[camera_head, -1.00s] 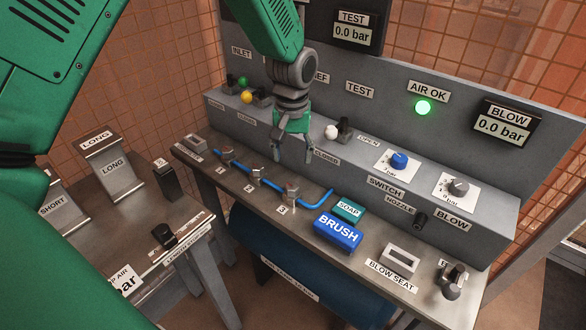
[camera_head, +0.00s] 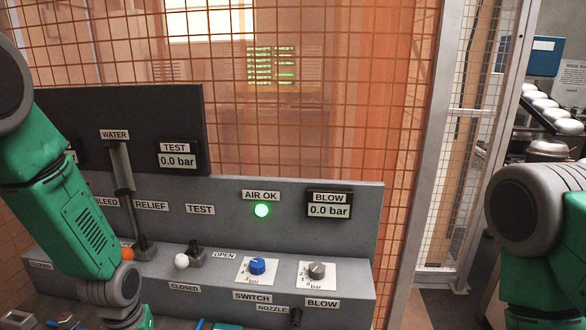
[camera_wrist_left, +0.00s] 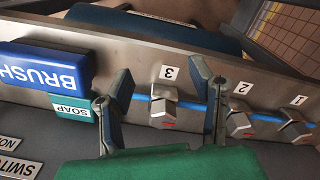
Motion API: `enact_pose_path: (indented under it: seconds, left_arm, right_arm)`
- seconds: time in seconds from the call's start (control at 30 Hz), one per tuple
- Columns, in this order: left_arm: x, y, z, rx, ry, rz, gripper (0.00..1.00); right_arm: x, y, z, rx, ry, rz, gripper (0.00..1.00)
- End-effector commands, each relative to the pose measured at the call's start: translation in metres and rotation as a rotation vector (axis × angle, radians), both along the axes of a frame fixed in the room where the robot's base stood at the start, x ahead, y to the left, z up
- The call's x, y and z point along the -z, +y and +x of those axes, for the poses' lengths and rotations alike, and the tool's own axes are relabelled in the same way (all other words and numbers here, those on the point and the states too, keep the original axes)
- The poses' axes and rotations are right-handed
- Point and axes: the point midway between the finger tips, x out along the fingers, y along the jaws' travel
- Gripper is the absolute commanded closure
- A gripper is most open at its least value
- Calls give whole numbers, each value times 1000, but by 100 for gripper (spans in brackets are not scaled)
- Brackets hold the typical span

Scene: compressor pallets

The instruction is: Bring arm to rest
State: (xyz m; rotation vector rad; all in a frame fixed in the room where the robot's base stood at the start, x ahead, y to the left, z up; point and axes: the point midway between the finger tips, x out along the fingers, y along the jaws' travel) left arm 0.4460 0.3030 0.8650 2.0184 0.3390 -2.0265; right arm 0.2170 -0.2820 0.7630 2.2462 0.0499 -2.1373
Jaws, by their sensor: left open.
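My left arm comes in from the left in the head view. Its wrist (camera_head: 112,292) is at the bottom edge, and the fingertips are cut off there. In the left wrist view my left gripper (camera_wrist_left: 160,92) is open with nothing between its fingers. It is above the bench near clamp 3 (camera_wrist_left: 163,106) and the blue hose (camera_wrist_left: 190,104), with the SOAP block (camera_wrist_left: 70,106) beside one finger. My right arm (camera_head: 545,230) shows at the right edge of the head view. Its gripper is out of frame.
The grey panel (camera_head: 350,240) carries a white-knobbed valve (camera_head: 181,261), a blue knob (camera_head: 257,266) and a grey knob (camera_head: 317,270). The AIR OK lamp (camera_head: 261,210) is green. The BRUSH block (camera_wrist_left: 40,66) lies on the bench. An orange mesh fence (camera_head: 310,120) stands behind.

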Motion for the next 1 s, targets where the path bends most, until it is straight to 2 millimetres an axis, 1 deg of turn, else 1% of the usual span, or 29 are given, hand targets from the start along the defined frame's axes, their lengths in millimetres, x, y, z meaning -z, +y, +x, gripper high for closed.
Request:
enact_pose_path:
  seconds: [0.03,0.07,0.1,0.17,0.2,0.27,0.3,0.33,0.37,0.4,0.5,0.6,0.7,0.83,1.0]
  left_arm:
    - [32,-3,-37,36,23,-5,51]
    - [46,-5,-55,59,24,-6,51]
    - [62,-7,-78,87,22,-8,51]
    - [80,-9,-112,127,20,-8,51]
    - [89,-10,-134,153,19,-8,51]
    - [99,-11,-165,190,17,-7,51]
    - [103,-12,-183,212,16,-4,51]
    - [106,-12,-197,227,16,-2,51]
    - [107,-12,-209,244,14,-1,51]
    - [108,-12,-226,265,14,2,51]
    - [107,-12,-265,316,14,9,51]
    - [132,-15,-247,350,-22,20,51]
    - [145,-18,-240,374,-36,27,51]
    - [155,-21,-234,396,-50,33,51]
    - [156,-22,-232,403,-56,35,51]
  right_arm:
    - [0,0,0,0,0,0,60]
    - [0,0,0,0,0,0,60]
    - [0,0,0,0,0,0,60]
    - [0,0,0,0,0,0,60]
    - [0,0,0,0,0,0,60]
    - [0,0,0,0,0,0,60]
    - [0,0,0,0,0,0,60]
    - [0,0,0,0,0,0,60]
    - [0,0,0,0,0,0,60]
    - [0,0,0,0,0,0,60]
    - [0,0,0,0,0,0,60]
    - [27,0,0,0,-1,0,60]
    - [42,0,-1,0,1,0,60]
    - [54,0,0,0,0,0,60]
    - [54,0,0,0,-1,0,60]
